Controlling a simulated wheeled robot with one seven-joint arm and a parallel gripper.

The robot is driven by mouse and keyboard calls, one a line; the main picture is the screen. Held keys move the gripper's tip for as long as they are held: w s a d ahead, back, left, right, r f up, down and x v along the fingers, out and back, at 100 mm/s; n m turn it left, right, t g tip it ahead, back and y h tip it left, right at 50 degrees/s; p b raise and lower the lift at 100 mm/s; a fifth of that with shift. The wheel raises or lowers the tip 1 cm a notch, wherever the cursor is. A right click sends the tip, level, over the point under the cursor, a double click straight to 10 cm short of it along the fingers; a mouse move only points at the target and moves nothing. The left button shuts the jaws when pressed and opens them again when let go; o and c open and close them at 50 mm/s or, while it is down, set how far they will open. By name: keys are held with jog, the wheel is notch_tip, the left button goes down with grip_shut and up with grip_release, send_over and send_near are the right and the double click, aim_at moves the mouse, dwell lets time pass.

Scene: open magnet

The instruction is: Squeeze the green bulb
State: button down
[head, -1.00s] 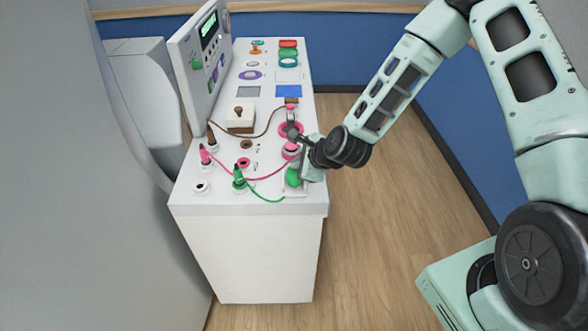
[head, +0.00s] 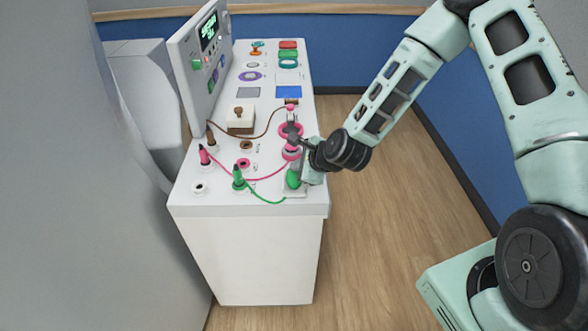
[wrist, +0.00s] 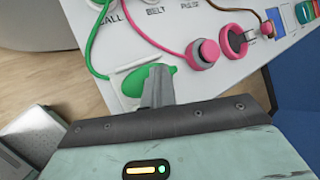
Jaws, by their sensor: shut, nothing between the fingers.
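The green bulb (head: 293,179) sits on a small white base at the near right corner of the white console top. A green cord runs from it to a green plug. In the wrist view the green bulb (wrist: 132,82) is just beyond my finger, which hides its right part. My gripper (head: 297,140) is over the console's right edge, close to the bulb. In the wrist view my gripper (wrist: 158,72) is shut, its fingers together and empty. I cannot tell whether they touch the bulb.
A pink bulb (head: 290,154) is close behind the green one, also seen in the wrist view (wrist: 204,52). The green plug (head: 239,178) and pink plug (head: 204,155) stand on the left. An upright panel (head: 198,65) lines the console's left side. Floor is clear at right.

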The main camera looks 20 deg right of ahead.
jog(key=shift+r+p, duration=0.95)
jog(key=shift+r, duration=0.2)
notch_tip(320, 180, up, 5)
jog(key=p, duration=0.3)
jog(key=shift+p, duration=0.4)
dwell(0.6)
